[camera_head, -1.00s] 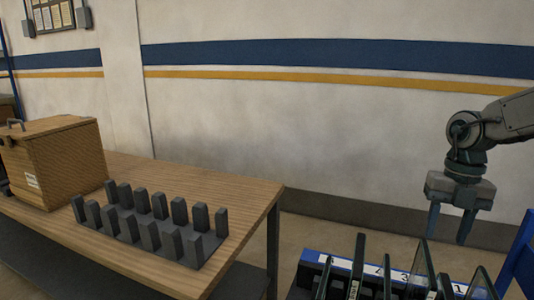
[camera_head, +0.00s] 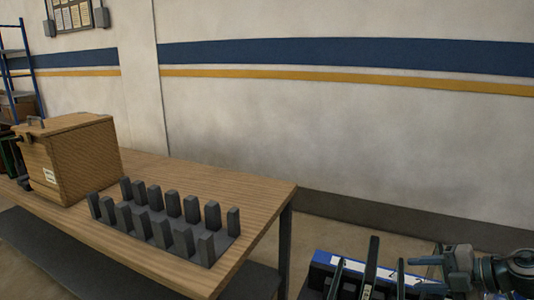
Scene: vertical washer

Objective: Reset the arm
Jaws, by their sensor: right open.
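My right arm comes in low at the right edge. Its gripper (camera_head: 424,275) is open and points left, low over the blue-framed rack (camera_head: 322,258). The jaws look empty. Part of the rack is hidden behind the gripper and cut off by the bottom edge. I cannot tell whether the gripper touches the dark upright plates (camera_head: 371,270) in the rack. My left gripper is not in view.
A wooden table (camera_head: 262,190) stands at the left, with a dark slotted holder (camera_head: 190,240) and a lidded wooden box (camera_head: 75,160) on it. Floor shows between table and rack. A wall with blue and yellow stripes (camera_head: 340,55) is behind.

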